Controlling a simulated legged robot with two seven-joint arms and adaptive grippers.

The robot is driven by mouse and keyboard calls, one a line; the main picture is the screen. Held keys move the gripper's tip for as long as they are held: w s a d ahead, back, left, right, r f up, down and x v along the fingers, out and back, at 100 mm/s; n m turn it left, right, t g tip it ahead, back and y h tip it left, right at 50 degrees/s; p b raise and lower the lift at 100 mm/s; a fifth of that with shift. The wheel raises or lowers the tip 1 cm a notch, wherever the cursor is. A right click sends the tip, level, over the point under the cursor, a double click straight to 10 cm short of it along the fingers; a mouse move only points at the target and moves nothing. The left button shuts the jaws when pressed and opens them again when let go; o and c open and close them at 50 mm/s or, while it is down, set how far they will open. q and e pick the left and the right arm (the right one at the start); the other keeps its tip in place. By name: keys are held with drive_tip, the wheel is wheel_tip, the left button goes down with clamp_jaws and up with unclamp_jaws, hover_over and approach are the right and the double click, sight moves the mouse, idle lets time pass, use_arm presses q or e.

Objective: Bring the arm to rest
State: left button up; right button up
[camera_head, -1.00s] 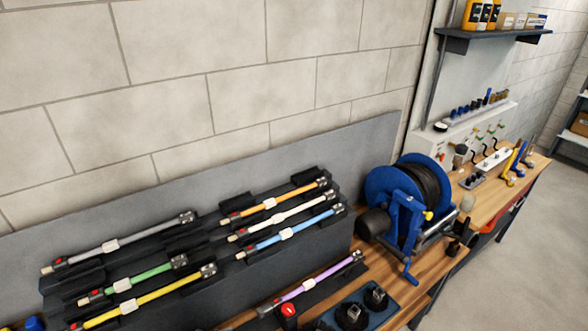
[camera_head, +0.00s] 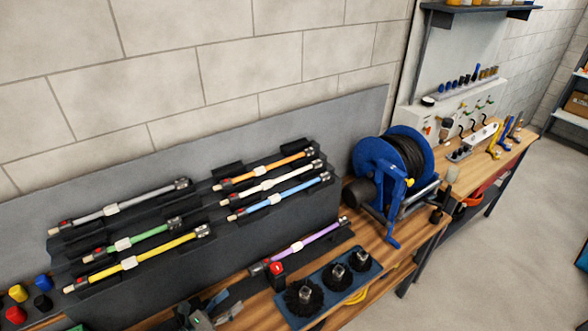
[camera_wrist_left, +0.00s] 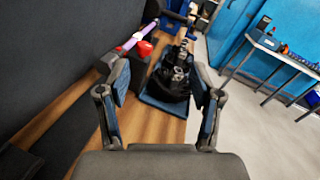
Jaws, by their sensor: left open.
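My left gripper (camera_head: 220,306) shows at the bottom of the head view, low over the front of the workbench, with its fingers spread and nothing between them. In the left wrist view its open fingers (camera_wrist_left: 160,84) frame the blue tray (camera_wrist_left: 163,104) with black round brush heads (camera_wrist_left: 172,80) beyond them. In the head view the tray (camera_head: 289,318) lies to the right of the gripper. A purple rod (camera_head: 308,239) and a red knob (camera_head: 276,268) lie above and to the right of the gripper. My right gripper is not in view.
A dark rack (camera_head: 330,115) holds several coloured rods along the wall. A blue hose reel (camera_head: 385,170) stands right of it. Red, yellow, blue and black caps (camera_head: 18,293) stand at lower left. Open floor (camera_head: 480,260) lies to the right.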

use_arm(q)
drive_tip(key=a+r+n+t+y, duration=0.55)
drive_tip(key=n+t+y, duration=0.2)
drive_tip(key=n, duration=0.85)
drive_tip(key=s+a+f+n+g+y, duration=0.6)
drive_tip(key=n+y, duration=0.3)
drive_tip(key=n, duration=0.6)
drive_tip(key=s+d+f+n+g+h, duration=0.2)
drive_tip(key=s+d+f+n+g, duration=0.3)
drive_tip(key=s, duration=0.4)
drive_tip(key=s+d+f+n+g+h, duration=0.3)
drive_tip(key=s+d+f+g, duration=0.2)
drive_tip(key=s+f+g, duration=0.3)
wheel_tip(320, 180, down, 24)
drive_tip(key=s, duration=0.2)
drive_tip(key=s+a+f+b, duration=0.1)
drive_tip(key=s+a+f, duration=0.2)
drive_tip(key=s+f, duration=1.5)
drive_tip(key=shift+s+f+g, duration=0.2)
drive_tip(key=shift+f+g, duration=0.1)
drive_tip(key=shift+g, duration=0.15)
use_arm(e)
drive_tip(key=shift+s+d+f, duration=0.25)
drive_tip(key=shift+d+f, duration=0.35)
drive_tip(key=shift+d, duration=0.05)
